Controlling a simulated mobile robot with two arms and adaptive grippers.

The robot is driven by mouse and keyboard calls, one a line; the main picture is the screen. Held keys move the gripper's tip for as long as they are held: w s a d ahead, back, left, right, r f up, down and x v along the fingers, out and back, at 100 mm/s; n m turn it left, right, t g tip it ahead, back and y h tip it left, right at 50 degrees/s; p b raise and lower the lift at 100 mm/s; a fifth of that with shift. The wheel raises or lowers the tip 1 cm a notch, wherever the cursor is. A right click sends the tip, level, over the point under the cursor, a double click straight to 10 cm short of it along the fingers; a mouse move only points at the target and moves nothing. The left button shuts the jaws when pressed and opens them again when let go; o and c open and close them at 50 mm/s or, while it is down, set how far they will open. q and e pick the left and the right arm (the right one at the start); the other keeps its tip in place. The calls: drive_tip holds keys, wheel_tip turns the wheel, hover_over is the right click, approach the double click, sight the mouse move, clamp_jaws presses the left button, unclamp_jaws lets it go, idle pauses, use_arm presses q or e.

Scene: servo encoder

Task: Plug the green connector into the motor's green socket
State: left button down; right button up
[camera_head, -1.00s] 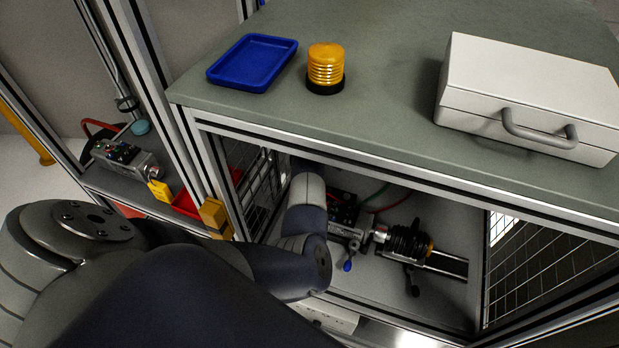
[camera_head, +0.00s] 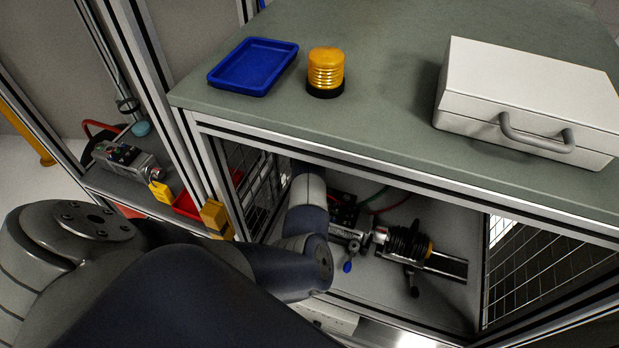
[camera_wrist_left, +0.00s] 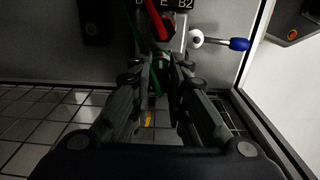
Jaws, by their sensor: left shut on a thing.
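My left gripper (camera_wrist_left: 160,82) shows in the left wrist view, its two dark fingers closed around the green connector (camera_wrist_left: 161,66), of which only a little shows between the fingertips. A green cable (camera_wrist_left: 132,20) runs near it. A red plug with its cable (camera_wrist_left: 156,22) sits just beyond, under the letters E and B2. The green socket cannot be made out. In the head view, my left arm reaches into the bay under the worktop and hides its gripper. A dark motor unit (camera_head: 343,212) is partly visible beside the arm. My right gripper is not in view.
A black bellows coupling (camera_head: 405,243) and a blue-knobbed lever (camera_head: 348,266) are in the bay. Mesh panels (camera_head: 530,265) and the worktop's metal frame (camera_head: 400,173) bound it. A blue tray (camera_head: 252,66), amber beacon (camera_head: 326,71) and white case (camera_head: 530,85) rest on top.

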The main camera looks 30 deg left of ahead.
use_arm(q)
drive_tip(key=shift+f+b, duration=0.35)
drive_tip(key=shift+f, duration=0.15)
idle(0.5)
drive_tip(key=c, duration=1.5)
unclamp_jaws()
drive_tip(key=shift+o, duration=0.2)
drive_tip(key=shift+r, duration=0.1)
